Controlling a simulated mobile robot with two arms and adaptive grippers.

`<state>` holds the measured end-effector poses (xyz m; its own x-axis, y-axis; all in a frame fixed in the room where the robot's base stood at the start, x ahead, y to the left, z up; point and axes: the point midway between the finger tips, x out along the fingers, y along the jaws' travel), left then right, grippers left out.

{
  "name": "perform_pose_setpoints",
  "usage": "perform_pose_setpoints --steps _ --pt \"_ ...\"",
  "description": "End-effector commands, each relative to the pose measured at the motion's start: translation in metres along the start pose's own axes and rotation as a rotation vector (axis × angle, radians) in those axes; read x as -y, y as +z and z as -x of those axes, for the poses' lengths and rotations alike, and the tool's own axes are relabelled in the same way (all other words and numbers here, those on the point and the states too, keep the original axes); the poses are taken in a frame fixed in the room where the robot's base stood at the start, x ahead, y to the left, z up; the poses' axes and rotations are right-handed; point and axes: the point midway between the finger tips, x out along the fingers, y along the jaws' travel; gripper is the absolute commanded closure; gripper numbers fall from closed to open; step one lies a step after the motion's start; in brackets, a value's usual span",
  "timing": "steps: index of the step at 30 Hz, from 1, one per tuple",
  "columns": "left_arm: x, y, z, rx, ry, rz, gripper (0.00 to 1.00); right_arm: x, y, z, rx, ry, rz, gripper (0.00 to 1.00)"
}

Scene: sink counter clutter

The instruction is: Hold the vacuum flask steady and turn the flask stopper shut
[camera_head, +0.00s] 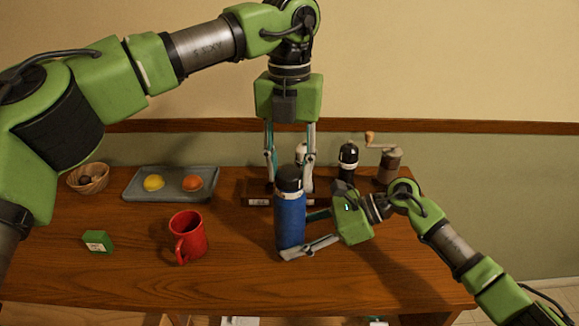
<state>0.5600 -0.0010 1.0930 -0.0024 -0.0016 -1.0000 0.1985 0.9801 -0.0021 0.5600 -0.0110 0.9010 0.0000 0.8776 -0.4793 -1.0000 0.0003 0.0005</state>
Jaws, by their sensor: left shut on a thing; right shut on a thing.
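The blue vacuum flask (290,222) stands upright on the wooden counter, right of the red mug. Its black flask stopper (288,178) sits on top; the frame does not show how tightly it is seated. My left gripper (289,172) points straight down from above, with one finger on each side of the stopper, shut on it. My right gripper (293,234) reaches in from the right, low on the flask body, shut on it. One of its fingers shows across the front near the base; the other is partly hidden behind the flask.
A red mug (188,237) and green box (98,241) stand left. Behind are a wicker basket (88,178) and grey tray (205,194) with lemon and orange. Behind the flask are a dark rack (257,190), a black-and-white bottle (348,162) and a grinder (388,166). The front-left counter is clear.

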Motion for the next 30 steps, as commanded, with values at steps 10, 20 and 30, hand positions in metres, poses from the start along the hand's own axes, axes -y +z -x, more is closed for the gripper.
perform_pose_setpoints --steps 10,20,30 --pt "-0.0007 0.0004 0.0 0.001 0.002 0.116 0.88 -0.0003 0.0001 -0.0001 0.0 0.001 0.001 0.67" --pt "-0.0008 0.0005 0.0 0.001 0.002 0.129 0.88 -0.0003 0.0001 -0.0001 0.0 0.001 0.0 0.67" --pt "-0.0005 0.0003 0.0 0.001 0.002 0.127 0.49 -0.0003 0.0 -0.0001 0.0 0.001 0.0 0.67"
